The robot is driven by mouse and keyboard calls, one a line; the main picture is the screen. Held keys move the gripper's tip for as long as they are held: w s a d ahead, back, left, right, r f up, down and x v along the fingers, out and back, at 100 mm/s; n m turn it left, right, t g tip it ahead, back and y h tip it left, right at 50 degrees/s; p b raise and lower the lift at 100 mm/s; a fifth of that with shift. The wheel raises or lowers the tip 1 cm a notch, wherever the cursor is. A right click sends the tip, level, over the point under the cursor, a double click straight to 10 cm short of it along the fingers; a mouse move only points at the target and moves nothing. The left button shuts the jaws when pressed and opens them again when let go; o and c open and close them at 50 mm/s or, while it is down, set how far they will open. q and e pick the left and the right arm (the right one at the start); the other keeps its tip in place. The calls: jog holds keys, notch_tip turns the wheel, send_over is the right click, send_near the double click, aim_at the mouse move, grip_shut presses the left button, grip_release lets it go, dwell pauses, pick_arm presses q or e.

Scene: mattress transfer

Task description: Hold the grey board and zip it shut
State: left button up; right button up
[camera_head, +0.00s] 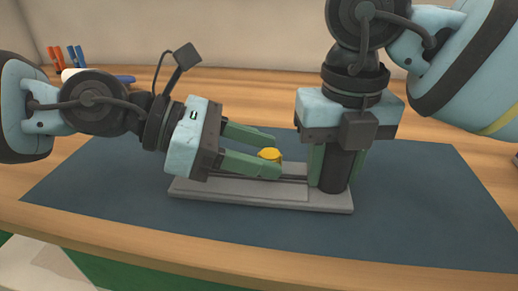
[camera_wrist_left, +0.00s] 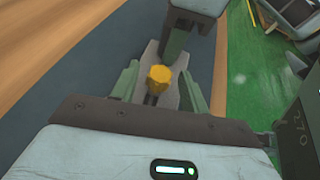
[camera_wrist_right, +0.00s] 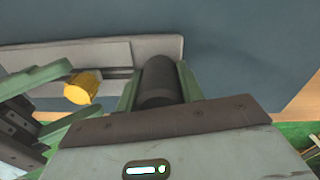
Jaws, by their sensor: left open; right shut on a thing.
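The grey board (camera_head: 240,192) lies flat on the dark mat, with a darker track along its length; it also shows in the right wrist view (camera_wrist_right: 70,54). A yellow knob-like piece (camera_head: 269,155) stands over the track, and it shows in the left wrist view (camera_wrist_left: 159,77). My left gripper (camera_head: 278,157) is open, its green fingers on either side of the yellow piece; contact cannot be told. My right gripper (camera_head: 335,178) points down at the board's right end and is shut on a dark cylinder (camera_wrist_right: 158,82) there.
The dark blue mat (camera_head: 425,215) covers most of the wooden table (camera_head: 230,90), with free room around the board. Orange and blue tools (camera_head: 65,57) lie at the back left. The table's front edge runs along the bottom, with a green floor below.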

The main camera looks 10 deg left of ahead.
pick_arm(q)
jog(key=shift+d+f, duration=0.1)
jog(key=shift+d, duration=0.05)
grip_shut()
dwell(0.4)
jog(key=a, duration=1.1)
jog(key=shift+s+a, duration=0.15)
jog(key=shift+a, duration=0.15)
grip_release()
